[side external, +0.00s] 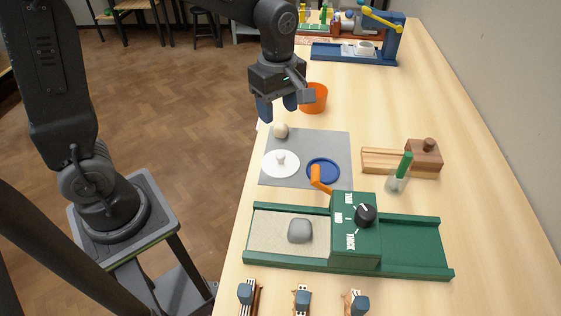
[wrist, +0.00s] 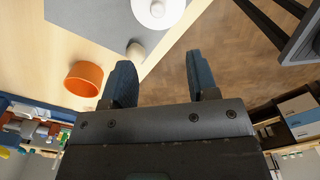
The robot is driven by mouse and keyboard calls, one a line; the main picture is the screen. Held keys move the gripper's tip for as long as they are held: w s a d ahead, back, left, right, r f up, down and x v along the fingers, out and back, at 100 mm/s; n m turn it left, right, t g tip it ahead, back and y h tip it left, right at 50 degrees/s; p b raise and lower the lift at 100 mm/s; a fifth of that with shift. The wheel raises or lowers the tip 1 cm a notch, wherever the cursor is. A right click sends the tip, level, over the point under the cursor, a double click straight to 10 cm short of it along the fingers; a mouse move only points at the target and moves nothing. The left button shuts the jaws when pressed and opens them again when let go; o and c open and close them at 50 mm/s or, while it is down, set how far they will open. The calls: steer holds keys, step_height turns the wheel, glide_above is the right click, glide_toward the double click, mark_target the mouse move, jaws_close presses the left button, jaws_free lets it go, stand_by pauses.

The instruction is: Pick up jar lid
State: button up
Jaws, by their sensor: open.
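The jar lid (side external: 268,169) is a white disc with a small round knob. It lies on a grey mat (side external: 335,142) near the table's edge, knob up. It also shows at the top of the wrist view (wrist: 150,18), partly cut off. My gripper (side external: 277,107) is open and empty, in the air above the table's edge, beyond the mat. In the wrist view its two blue fingers (wrist: 162,76) are apart with nothing between them. The lid lies beyond the fingertips.
A cream ball (side external: 281,130) sits at the mat's far edge, close to the lid. A blue ring (side external: 323,170) lies right of the lid. An orange cup (side external: 314,98) stands behind the gripper. A green slab roller (side external: 355,225), a wooden block (side external: 425,155) and a green-handled tool (side external: 401,172) stand nearby.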

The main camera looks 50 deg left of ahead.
mark_target(281, 154)
step_height(281, 154, down, 8)
steer(key=shift+f, duration=0.2)
steer(key=shift+w+d+f, duration=0.1)
steer(key=shift+d+f, duration=0.05)
steer(key=shift+f, duration=1.15)
steer(key=shift+d+f, duration=0.15)
steer(key=shift+f, duration=1.1)
steer(key=c, duration=1)
steer(key=shift+r, duration=0.1)
